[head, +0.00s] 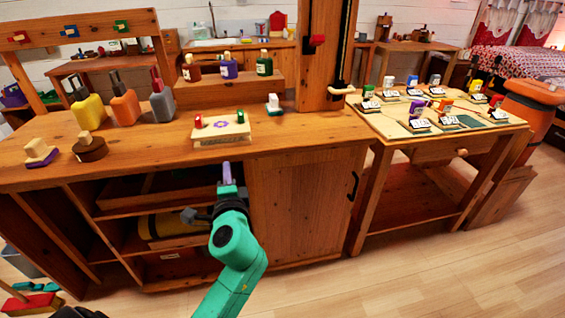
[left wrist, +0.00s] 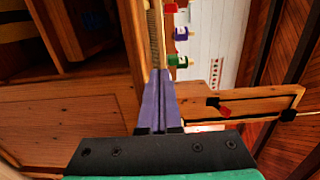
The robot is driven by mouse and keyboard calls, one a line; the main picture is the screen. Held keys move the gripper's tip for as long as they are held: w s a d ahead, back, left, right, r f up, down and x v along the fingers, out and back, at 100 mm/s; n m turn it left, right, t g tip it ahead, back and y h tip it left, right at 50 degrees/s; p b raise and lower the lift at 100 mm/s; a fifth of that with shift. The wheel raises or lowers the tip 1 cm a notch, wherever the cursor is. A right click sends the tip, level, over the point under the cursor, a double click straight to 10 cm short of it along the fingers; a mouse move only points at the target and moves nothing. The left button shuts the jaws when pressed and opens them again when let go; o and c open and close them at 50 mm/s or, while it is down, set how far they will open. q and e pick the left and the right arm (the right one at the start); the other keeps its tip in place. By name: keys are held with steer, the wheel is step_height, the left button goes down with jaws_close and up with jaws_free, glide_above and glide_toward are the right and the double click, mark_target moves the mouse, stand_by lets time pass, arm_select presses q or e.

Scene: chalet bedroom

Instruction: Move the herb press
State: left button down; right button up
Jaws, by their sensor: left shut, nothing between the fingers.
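The herb press appears to be the flat, pale wooden block (head: 220,131) with a purple flower on top and red and green knobs. It lies flat near the front edge of the wooden workbench (head: 150,150). My left gripper (head: 227,172) has purple fingers and is shut and empty. It is in front of the bench edge, below the press and apart from it in the head view. The shut fingers also show in the left wrist view (left wrist: 160,88), pointing along the bench edge; I cannot tell their exact gap to the press. My right gripper is not in view.
Coloured bottles (head: 125,106) and small wooden stamps (head: 90,148) stand left on the bench. A raised shelf (head: 220,92) with small bottles is behind the press. A wooden post (head: 325,60) rises to its right. A side table (head: 400,128) holds several small labelled items.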

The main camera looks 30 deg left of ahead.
mark_target(221, 135)
arm_select(q)
steer(key=x, duration=0.9)
steer(key=r+p+x, duration=0.1)
steer(key=x, duration=0.3)
steer(key=shift+s+a, duration=0.15)
steer(key=shift+a, duration=0.3)
steer(key=shift+w+a, duration=0.3)
steer(key=shift+w, duration=0.1)
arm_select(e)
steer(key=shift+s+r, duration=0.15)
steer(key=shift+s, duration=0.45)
arm_select(q)
steer(key=shift+w, duration=0.1)
